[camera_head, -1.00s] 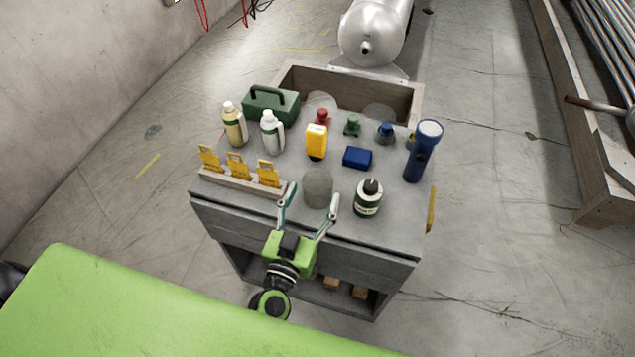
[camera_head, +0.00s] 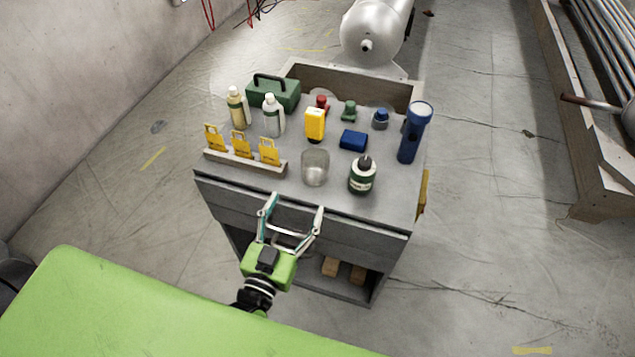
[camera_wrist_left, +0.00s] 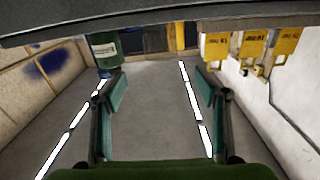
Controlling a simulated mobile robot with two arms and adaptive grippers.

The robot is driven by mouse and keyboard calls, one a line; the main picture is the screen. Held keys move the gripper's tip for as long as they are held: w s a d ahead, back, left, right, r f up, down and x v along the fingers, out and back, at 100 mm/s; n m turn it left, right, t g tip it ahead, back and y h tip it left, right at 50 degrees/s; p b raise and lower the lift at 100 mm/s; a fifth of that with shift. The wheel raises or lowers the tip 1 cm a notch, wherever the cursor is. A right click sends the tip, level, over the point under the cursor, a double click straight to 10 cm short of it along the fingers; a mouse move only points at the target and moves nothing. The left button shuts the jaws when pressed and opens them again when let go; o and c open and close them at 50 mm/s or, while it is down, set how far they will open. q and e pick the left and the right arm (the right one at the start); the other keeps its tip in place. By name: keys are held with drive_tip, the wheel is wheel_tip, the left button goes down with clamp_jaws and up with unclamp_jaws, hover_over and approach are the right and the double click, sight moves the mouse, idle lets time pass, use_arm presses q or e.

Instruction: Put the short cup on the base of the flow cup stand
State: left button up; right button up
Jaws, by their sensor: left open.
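A clear short cup (camera_head: 315,168) stands upright near the front middle of the grey cart top (camera_head: 290,184). My left gripper (camera_head: 291,205) is open and empty, in front of the cart's front edge and apart from the cup. In the left wrist view the gap between its fingers (camera_wrist_left: 158,90) is empty, and I cannot make out the cup there. I cannot pick out a flow cup stand for sure in either view. My right gripper is not in view.
A dark green bottle (camera_head: 362,178) stands right of the cup. A rack with yellow tags (camera_head: 241,149) is at left.

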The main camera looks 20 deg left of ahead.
sight(311, 173)
use_arm(q)
drive_tip(key=w, duration=0.8)
drive_tip(key=shift+w+f, duration=0.15)
drive_tip(key=shift+w, duration=0.5)
drive_tip(key=w, duration=0.4)
drive_tip(key=shift+w+d+f+p, duration=0.15)
drive_tip(key=shift+w+p, duration=0.05)
drive_tip(key=shift+p, duration=0.2)
drive_tip(key=shift+w+f, duration=0.1)
drive_tip(key=shift+w, duration=0.2)
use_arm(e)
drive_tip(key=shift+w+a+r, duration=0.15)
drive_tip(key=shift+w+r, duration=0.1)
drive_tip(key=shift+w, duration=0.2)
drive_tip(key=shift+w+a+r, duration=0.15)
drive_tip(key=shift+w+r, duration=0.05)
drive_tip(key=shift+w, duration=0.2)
use_arm(q)
drive_tip(key=c, duration=1.3)
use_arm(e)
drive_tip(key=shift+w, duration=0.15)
use_arm(q)
drive_tip(key=shift+r, duration=0.2)
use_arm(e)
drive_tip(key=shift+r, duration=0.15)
